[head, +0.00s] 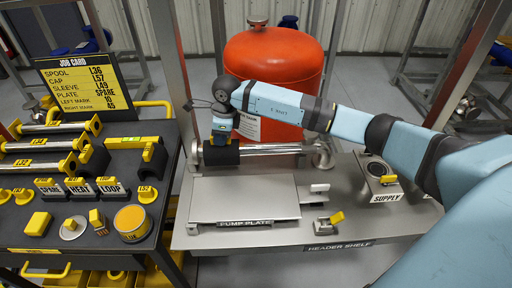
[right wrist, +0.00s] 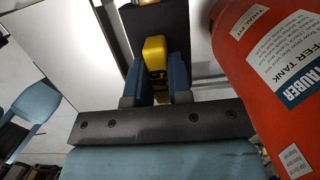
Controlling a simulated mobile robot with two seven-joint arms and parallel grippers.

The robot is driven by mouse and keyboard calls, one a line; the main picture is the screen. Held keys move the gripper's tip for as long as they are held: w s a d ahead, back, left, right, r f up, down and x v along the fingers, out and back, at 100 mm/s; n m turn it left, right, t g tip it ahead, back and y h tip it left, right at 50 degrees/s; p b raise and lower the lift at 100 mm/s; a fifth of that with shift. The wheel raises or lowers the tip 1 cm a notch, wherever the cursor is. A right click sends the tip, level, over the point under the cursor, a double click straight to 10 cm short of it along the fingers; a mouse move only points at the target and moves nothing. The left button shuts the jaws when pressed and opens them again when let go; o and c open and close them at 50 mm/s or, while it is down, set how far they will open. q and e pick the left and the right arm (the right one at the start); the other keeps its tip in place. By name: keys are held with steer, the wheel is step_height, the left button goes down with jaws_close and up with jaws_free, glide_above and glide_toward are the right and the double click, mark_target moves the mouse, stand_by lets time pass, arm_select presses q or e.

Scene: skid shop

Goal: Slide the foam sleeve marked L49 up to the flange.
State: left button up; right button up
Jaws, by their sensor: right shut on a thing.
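The black foam sleeve (head: 222,154) sits around the left part of the bright steel pipe (head: 270,148) above the header shelf. The flange (head: 323,153) is at the pipe's right end, with a bare stretch of pipe between it and the sleeve. My right gripper (head: 222,128) is above the sleeve. In the right wrist view its blue fingers (right wrist: 159,82) are shut on the sleeve's yellow tab (right wrist: 154,54); the tab's mark is partly hidden and not clearly legible. The black sleeve (right wrist: 160,18) shows beyond the fingers. My left gripper is not in view.
An orange tank (head: 272,70) stands close behind the pipe. The pump plate (head: 245,198) lies in front. A supply block (head: 378,170) stands right of the flange. The dark cart at left holds a job card (head: 80,85) and several yellow-tagged parts, including another black sleeve (head: 153,160).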

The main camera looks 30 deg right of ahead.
steer(key=shift+w+a, duration=0.35)
steer(key=shift+a, duration=0.3)
stand_by(0.4)
steer(key=o, duration=0.6)
steer(key=shift+o, duration=0.2)
steer(key=shift+r, duration=0.1)
steer(key=shift+p+v, duration=0.3)
steer(key=shift+v, duration=0.6)
steer(key=shift+w+a+r+p, duration=0.1)
steer(key=shift+r+p, duration=0.5)
steer(key=shift+r, duration=0.7)
steer(key=shift+a+r+p, duration=0.1)
steer(key=shift+r+p, duration=0.5)
steer(key=shift+r, duration=0.65)
